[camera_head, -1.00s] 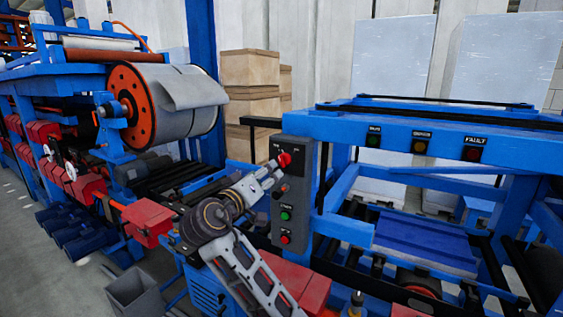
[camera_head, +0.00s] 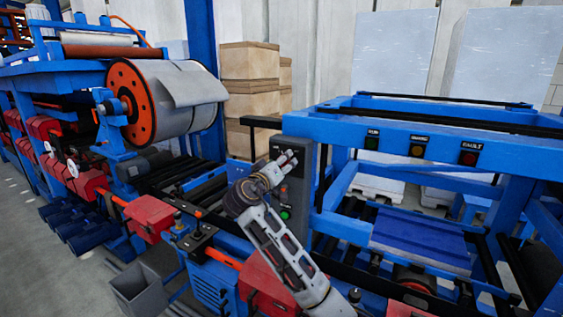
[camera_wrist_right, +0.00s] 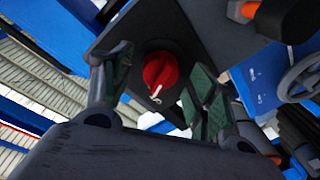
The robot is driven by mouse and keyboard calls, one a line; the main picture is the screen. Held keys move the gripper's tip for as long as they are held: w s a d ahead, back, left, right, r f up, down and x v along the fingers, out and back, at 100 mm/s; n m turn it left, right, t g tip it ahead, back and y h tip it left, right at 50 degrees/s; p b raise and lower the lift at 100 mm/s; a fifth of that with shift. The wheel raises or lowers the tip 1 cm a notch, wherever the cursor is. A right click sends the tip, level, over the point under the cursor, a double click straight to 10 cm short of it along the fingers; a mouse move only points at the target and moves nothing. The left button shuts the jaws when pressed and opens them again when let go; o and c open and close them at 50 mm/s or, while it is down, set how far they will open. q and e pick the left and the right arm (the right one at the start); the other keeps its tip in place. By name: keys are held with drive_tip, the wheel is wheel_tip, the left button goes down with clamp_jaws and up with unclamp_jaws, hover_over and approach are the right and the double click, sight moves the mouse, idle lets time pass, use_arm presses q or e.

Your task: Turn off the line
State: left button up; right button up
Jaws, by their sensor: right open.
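A grey control panel (camera_head: 297,218) stands on the blue frame in the middle of the head view, with a green button (camera_head: 284,215) low on its face. My right gripper (camera_head: 290,160) is at the panel's upper part and hides most of what is there. In the right wrist view a red rotary knob (camera_wrist_right: 160,70) with a pale pointer mark sits on the dark panel face. The open fingers of my right gripper (camera_wrist_right: 157,92) show on either side of the knob, apart from it in the picture. My left gripper is not in view.
A blue frame with several indicator lamps, one marked FAULT (camera_head: 468,158), stands to the right. A large metal coil (camera_head: 185,100) is at the left. A grey bin (camera_head: 140,288) and red guards are near my arm. Bare floor shows at lower left.

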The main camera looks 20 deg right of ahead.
drive_tip(key=shift+w+d, duration=0.2)
drive_tip(key=c, duration=1)
drive_tip(key=shift+n, duration=2)
drive_tip(key=o, duration=1)
drive_tip(key=shift+a, duration=0.1)
